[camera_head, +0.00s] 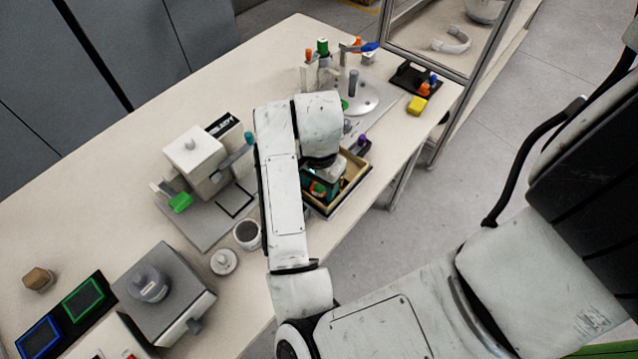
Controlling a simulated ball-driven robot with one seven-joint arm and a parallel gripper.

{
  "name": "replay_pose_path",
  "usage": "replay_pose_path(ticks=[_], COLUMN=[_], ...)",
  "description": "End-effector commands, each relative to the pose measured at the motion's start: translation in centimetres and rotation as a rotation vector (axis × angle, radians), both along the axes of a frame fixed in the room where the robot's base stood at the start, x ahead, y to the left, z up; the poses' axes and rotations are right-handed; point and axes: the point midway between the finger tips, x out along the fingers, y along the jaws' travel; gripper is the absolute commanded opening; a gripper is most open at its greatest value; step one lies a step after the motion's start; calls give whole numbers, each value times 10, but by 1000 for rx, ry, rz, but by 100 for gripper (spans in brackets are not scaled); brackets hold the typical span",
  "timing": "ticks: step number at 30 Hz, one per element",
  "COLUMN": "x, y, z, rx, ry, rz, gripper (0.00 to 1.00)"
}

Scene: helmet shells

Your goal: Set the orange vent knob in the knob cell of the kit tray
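My arm reaches over the table, and my gripper (320,183) is low over a wood-rimmed tray (350,197), which looks like the kit tray. More orange pieces (423,89) are at a black holder (405,76) at the back right.
A purple-topped piece (362,141) stands at the tray's back edge. A grey press-like fixture (198,165), a dark-filled cup (246,234) and a white knobbed disc (223,262) are left of my arm. A yellow block (417,105) lies near the table's right edge.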

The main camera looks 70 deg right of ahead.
Motion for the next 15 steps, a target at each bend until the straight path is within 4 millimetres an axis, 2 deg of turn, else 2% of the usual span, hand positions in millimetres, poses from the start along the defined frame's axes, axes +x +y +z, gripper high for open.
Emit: replay_pose_path(ticks=[10, 15], x=[0, 0], y=[0, 0], z=[6, 32], rx=[-1, 0], ry=[1, -4], rz=[1, -5], gripper=[55, 55])
